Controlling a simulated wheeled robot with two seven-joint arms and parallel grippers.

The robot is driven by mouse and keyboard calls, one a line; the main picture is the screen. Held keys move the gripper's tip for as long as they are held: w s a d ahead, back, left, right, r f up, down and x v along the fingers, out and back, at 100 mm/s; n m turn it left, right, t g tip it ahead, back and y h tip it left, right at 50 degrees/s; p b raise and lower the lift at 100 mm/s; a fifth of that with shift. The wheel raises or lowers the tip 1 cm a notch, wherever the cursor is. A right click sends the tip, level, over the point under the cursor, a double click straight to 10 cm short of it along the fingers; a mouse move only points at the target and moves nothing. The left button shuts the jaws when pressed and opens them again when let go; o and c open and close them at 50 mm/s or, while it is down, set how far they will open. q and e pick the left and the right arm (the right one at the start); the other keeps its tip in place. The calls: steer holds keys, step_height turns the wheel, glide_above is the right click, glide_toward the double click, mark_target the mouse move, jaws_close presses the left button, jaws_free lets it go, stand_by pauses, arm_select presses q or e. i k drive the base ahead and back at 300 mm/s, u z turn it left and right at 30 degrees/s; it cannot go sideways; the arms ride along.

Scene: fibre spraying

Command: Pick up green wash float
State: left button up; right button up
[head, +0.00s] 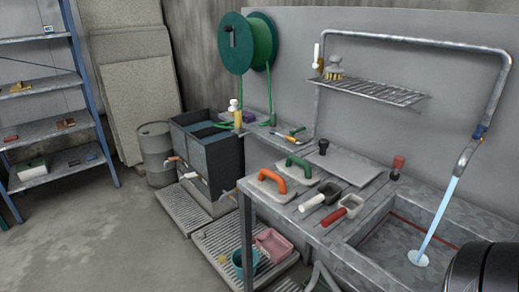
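The green wash float (299,165) is a pale flat board with a green arched handle. It lies handle up on the metal bench, near the bench's left part. An orange-handled float (270,182) lies just in front and to the left of it.
Two small scoops with a white handle (314,202) and a red handle (335,216) lie to the right. Water runs into the sink (390,245) at right. A wire rack (370,90) overhangs the bench's back.

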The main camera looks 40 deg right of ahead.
mark_target(295, 168)
steer(key=i, duration=2.2)
steer(key=z, duration=2)
